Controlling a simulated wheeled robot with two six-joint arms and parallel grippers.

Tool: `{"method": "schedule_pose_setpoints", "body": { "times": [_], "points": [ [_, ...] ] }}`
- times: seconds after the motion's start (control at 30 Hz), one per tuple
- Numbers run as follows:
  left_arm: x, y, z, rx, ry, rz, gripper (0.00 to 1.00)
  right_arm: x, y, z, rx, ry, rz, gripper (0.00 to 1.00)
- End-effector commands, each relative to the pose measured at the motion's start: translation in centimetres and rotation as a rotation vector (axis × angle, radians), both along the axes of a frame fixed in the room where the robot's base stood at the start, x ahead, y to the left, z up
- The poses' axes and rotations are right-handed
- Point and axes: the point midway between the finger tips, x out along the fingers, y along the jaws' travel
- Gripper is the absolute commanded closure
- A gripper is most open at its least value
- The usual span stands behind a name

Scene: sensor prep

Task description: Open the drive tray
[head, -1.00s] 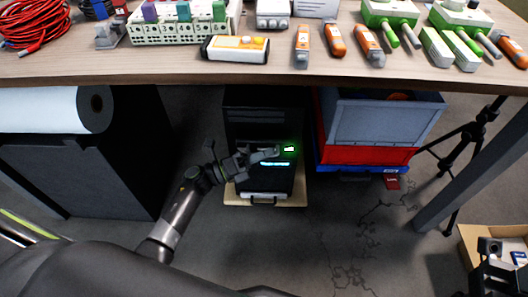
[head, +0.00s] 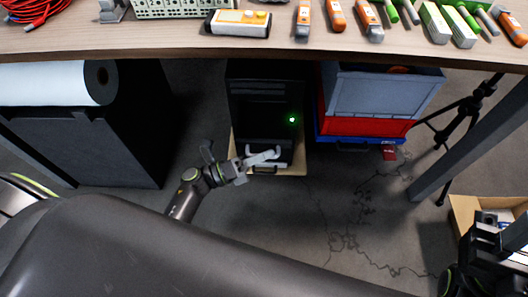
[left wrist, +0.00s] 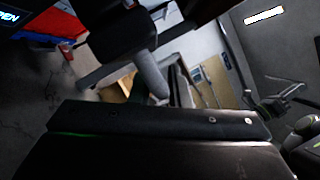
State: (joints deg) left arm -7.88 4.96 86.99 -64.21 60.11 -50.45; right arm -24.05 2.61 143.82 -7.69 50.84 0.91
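The black computer tower (head: 262,105) stands under the table, with a small green light (head: 292,120) on its front. A pale, handle-like part (head: 272,166) shows low on the front; I cannot tell whether it is the drive tray or how far that is out. My left gripper (head: 262,158) is at this lower front, partly covering it; contact is unclear. In the left wrist view its grey fingers (left wrist: 158,75) show at the top middle, their gap unclear. Lit letters (left wrist: 10,17) reading "PEN" show at the top left. My right gripper (head: 490,235) is at the lower right, far from the tower.
The table edge (head: 180,50) overhangs the tower. A grey crate (head: 385,100) on a red one (head: 365,126) stands to its right. A dark cabinet (head: 80,145) with a roll (head: 60,84) is at left. A cardboard box (head: 465,208) lies near my right gripper. The floor between is clear.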

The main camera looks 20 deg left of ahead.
Motion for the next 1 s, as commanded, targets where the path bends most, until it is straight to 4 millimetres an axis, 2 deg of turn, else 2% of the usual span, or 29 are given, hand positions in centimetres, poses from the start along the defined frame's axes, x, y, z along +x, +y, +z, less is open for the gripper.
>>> {"method": "schedule_pose_setpoints", "body": {
  "times": [0.43, 0.57, 0.77, 1.0],
  "points": [
    [0.1, 0.1, 0.0, 0.003, -0.001, 0.002, 0.80, 0.0, 0.0, 0.1, 0.002, -0.009, 0.002, 0.64],
    [-0.4, 0.6, -0.2, 0.005, 0.000, 0.002, 0.80, 0.0, 0.0, 0.3, 0.002, -0.014, 0.003, 0.64],
    [-2.5, 3.5, -1.0, 0.008, 0.005, 0.001, 0.80, 0.0, 0.1, 0.5, 0.001, -0.015, 0.002, 0.64],
    [-6.0, 8.3, -2.3, 0.007, 0.004, 0.001, 0.80, 0.1, 0.1, 0.5, -0.002, -0.008, -0.002, 0.64]
  ]
}}
